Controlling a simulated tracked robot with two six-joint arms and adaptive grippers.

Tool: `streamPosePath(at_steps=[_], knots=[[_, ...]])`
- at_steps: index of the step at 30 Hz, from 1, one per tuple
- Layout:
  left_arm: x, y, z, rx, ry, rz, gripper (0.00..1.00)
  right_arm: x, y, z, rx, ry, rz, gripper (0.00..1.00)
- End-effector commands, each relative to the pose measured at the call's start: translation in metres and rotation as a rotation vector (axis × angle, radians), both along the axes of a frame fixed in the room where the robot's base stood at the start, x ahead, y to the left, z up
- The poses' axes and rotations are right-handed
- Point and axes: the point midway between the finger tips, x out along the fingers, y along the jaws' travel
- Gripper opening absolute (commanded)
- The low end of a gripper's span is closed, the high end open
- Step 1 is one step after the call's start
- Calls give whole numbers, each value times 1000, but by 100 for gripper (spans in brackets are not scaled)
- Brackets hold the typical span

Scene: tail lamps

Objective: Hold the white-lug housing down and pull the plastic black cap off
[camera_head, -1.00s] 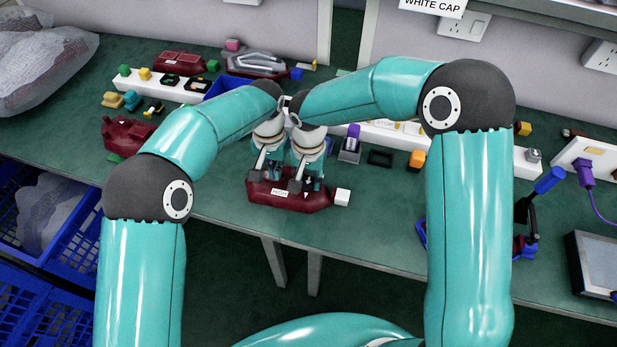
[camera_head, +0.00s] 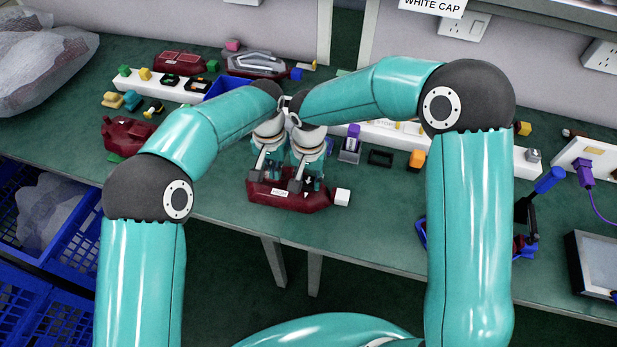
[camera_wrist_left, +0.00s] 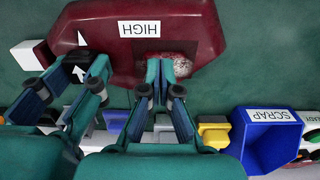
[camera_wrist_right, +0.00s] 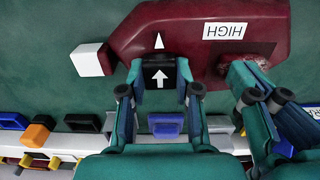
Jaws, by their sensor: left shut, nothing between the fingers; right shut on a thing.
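The dark red housing (camera_head: 318,202) with a HIGH label and a white lug (camera_head: 342,197) lies on the green bench. It also shows in the left wrist view (camera_wrist_left: 205,22) and the right wrist view (camera_wrist_right: 190,28). The black cap (camera_wrist_right: 159,72) with a white arrow sits at the housing's edge, its arrow pointing to a white triangle on the housing. My right gripper (camera_wrist_right: 157,88) is shut on the cap, one finger on each side. My left gripper (camera_wrist_left: 159,66) is shut and empty, its fingertips against the housing beside a rough pale patch.
A blue SCRAP bin (camera_wrist_left: 268,140) stands behind the housing. A white rack (camera_head: 520,158) with small parts runs along the bench. Another dark red housing (camera_head: 125,132) lies at the left. A blue-handled tool (camera_head: 540,185) stands at the right.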

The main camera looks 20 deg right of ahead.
Motion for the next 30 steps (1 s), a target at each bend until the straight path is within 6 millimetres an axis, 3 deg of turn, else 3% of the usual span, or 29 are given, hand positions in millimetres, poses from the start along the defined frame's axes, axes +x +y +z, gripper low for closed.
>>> streamPosePath(at_steps=[30], knots=[[-4, 1, -6, 7, 14, -2, 0, 0, 0, 11, 0, 0, 0, 0]])
